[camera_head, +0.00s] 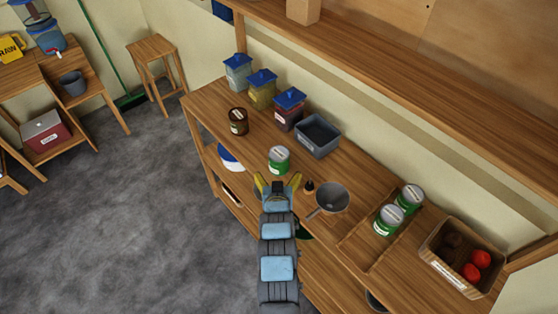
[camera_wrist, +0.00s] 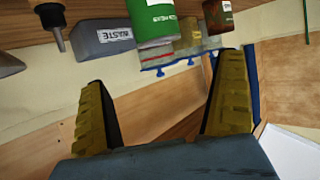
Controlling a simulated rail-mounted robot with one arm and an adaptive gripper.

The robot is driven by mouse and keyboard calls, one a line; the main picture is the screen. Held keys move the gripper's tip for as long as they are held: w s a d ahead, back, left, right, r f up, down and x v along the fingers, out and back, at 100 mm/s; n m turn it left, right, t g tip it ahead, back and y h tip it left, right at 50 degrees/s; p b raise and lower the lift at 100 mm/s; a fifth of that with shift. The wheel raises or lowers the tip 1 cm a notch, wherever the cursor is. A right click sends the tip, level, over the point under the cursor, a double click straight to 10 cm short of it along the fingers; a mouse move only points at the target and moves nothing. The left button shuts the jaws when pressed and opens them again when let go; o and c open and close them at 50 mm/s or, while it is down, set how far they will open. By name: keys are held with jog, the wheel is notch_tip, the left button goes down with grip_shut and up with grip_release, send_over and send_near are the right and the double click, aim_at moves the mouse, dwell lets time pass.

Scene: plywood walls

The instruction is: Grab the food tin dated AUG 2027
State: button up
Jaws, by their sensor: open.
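Several tins stand on the wooden counter, and I cannot read a date on any of them. A green tin with a pale lid (camera_head: 279,160) stands just beyond my gripper (camera_head: 278,182). It also shows upside down at the top of the wrist view (camera_wrist: 152,22). Two more green tins, a front one (camera_head: 388,220) and a back one (camera_head: 410,197), stand together to the right. A brown tin (camera_head: 238,121) stands to the left; it also shows in the wrist view (camera_wrist: 218,16). My gripper is open and empty, its yellow fingers spread, apart from the green tin.
A grey bin (camera_head: 317,136), labelled WASTE in the wrist view (camera_wrist: 102,36), stands behind the near green tin. A grey pan (camera_head: 332,198) and a small dark bottle (camera_head: 309,186) are right of my gripper. Blue-lidded canisters (camera_head: 262,88) line the back. A crate (camera_head: 436,250) holds red items.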

aim_at(279, 158)
jog(key=x, duration=0.6)
jog(key=shift+w+f+p, duration=0.1)
jog(key=shift+w+p, duration=0.1)
jog(key=shift+p, duration=0.2)
jog(key=shift+w+f, duration=0.25)
jog(key=shift+w, duration=0.05)
jog(key=shift+w+f, duration=0.15)
jog(key=shift+w, duration=0.55)
jog(key=shift+p+x, duration=0.65)
jog(key=shift+x, duration=2.05)
jog(key=shift+s+d+f, duration=0.1)
jog(key=shift+d, duration=0.05)
jog(key=c, duration=1.2)
